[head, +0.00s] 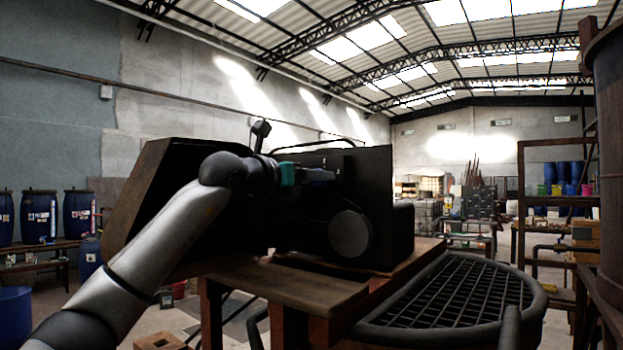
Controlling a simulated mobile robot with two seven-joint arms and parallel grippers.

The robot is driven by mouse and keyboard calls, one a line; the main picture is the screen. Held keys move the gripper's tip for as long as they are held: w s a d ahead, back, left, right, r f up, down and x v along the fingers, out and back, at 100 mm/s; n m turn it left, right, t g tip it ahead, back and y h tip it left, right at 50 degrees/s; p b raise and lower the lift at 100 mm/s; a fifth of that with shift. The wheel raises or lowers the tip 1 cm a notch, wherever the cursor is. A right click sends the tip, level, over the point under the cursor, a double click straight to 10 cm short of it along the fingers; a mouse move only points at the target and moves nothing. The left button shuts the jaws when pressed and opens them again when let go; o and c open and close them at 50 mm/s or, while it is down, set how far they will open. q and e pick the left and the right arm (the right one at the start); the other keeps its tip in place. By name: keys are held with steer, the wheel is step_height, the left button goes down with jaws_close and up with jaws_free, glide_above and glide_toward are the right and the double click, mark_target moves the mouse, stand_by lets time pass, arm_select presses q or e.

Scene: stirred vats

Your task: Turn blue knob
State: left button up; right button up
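My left arm reaches in from the lower left to a dark machine (375,190) on a wooden bench. My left gripper (332,176) is at the machine's dark front, just past a teal band on my wrist. Its fingers are dark against the dark machine, so I cannot tell if they are open or shut, or touching anything. I cannot clearly make out a blue knob; it may be hidden by the gripper or lost in shadow. My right gripper is not in view.
The wooden bench (300,288) carries the machine. A round dark grate (450,300) stands in front at right. A large brown vat (608,150) rises at the right edge. Blue barrels (78,214) stand on a bench at far left.

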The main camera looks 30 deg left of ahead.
arm_select(q)
jaws_close()
stand_by(0.5)
steer(key=m+p, duration=0.3)
steer(key=m, duration=1)
steer(key=shift+m+p, duration=0.3)
stand_by(0.3)
